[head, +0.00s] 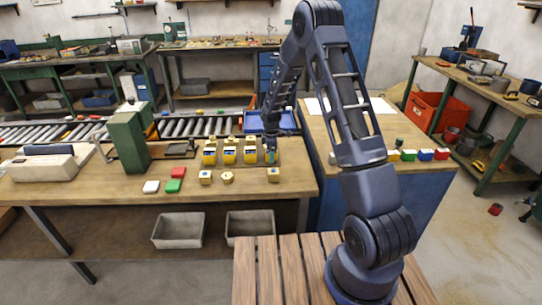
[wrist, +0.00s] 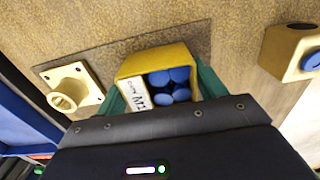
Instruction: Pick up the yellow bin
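A yellow bin (wrist: 158,62) with a white label and several round blue pieces inside sits at the middle of the wrist view. The teal fingers of my gripper (wrist: 162,92) stand on either side of it, close to its walls. Whether they press on the bin is not clear. In the head view my gripper (head: 271,156) is down at the right end of a row of yellow bins, and hides part of what is there. Three more yellow bins (head: 230,151) stand in a row to its left on the workbench (head: 100,188).
A brass block (wrist: 285,50) lies to the right in the wrist view, and a flanged brass piece (wrist: 68,92) to the left. A blue tray (head: 285,122) is behind my gripper. A green press (head: 128,145) and red, green and white blocks (head: 173,185) are further left.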

